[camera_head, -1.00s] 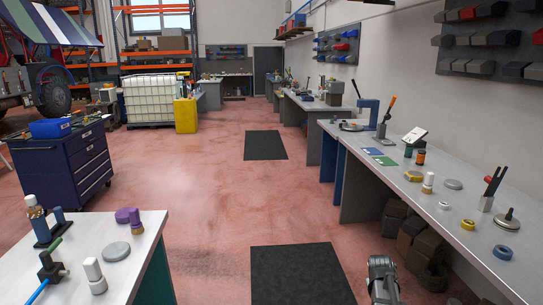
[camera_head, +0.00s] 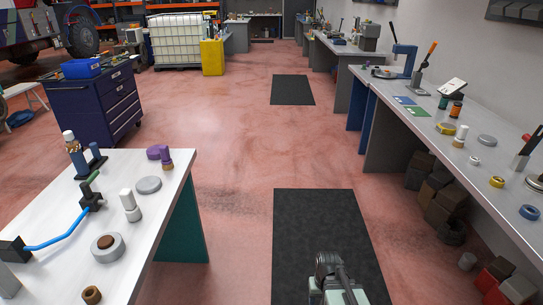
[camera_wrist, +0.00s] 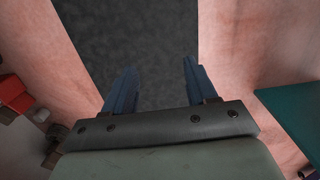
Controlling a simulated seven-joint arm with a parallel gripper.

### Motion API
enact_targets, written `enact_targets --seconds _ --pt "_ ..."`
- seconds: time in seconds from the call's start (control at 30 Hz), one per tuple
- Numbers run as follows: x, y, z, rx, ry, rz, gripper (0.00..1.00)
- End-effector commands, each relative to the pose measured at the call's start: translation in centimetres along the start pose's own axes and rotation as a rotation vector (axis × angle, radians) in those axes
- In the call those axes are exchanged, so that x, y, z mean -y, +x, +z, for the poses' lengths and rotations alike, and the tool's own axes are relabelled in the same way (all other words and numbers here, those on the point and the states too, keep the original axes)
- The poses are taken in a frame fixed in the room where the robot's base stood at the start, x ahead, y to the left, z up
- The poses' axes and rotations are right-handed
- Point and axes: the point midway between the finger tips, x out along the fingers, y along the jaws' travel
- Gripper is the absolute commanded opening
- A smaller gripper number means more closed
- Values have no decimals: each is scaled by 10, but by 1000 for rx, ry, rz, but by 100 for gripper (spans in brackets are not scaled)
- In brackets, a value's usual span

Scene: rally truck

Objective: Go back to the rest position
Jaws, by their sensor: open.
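My gripper (camera_wrist: 156,88) shows in the wrist view with its two blue fingers apart and nothing between them. It hangs over the dark floor mat (camera_wrist: 130,35), with pink floor on both sides. In the head view my arm shows at the bottom centre, in front of the near dark mat (camera_head: 325,225). The fingertips are not visible in that view. No object is held.
A long workbench (camera_head: 470,150) with tapes and tools runs along the right wall. A dark blue tool cabinet (camera_head: 85,110) stands behind the table. The floor between is clear.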

Motion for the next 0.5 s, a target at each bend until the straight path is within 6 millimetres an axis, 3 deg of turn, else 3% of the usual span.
enact_targets --seconds 0.27,0.5 --pt "-1 50 45 107 1 1 57" --pt "-1 99 100 227 2 1 57"
